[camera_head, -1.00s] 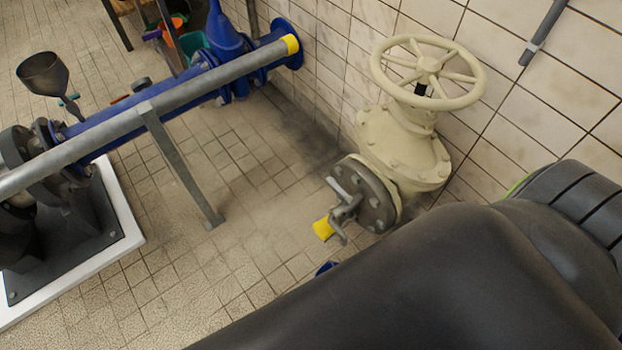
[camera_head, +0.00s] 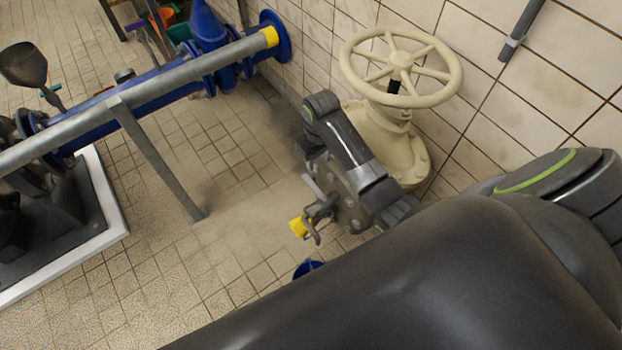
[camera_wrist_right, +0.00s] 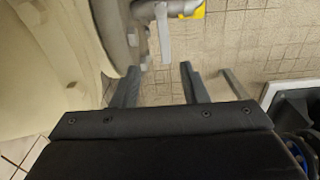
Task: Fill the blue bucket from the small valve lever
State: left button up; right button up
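The small grey valve lever (camera_head: 314,190) sits on the tap at the flange of the cream valve, above a yellow outlet (camera_head: 297,228). In the right wrist view, the lever (camera_wrist_right: 164,36) hangs just beyond my fingers, with the yellow outlet (camera_wrist_right: 192,12) at the top. The blue bucket (camera_head: 307,268) stands on the floor below the outlet; most of it is hidden by my dark body part. My right gripper (camera_wrist_right: 160,84) is open and empty, its two fingers apart and short of the lever. In the head view it is beside the flange, partly covering it. My left gripper is not in view.
The cream handwheel (camera_head: 401,66) rises above the flange, close to my right arm and the tiled wall. A grey pipe (camera_head: 150,92) with a leg to the floor runs along the left. Tiled floor (camera_head: 235,225) between them is clear.

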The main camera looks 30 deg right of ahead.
aim_at(311, 183)
notch_tip(311, 183, up, 3)
jog(key=w, duration=0.2)
jog(key=f+b, duration=0.1)
jog(key=f, duration=0.4)
jog(key=f+b, duration=0.1)
jog(key=f, duration=0.4)
jog(key=a+f+b, duration=0.1)
jog(key=f, duration=0.4)
jog(key=shift+w+f+b, duration=0.2)
jog(key=shift+f+b, duration=0.15)
jog(key=shift+f, duration=0.6)
jog(key=shift+c, duration=0.4)
grip_shut()
jog(key=shift+d, duration=0.1)
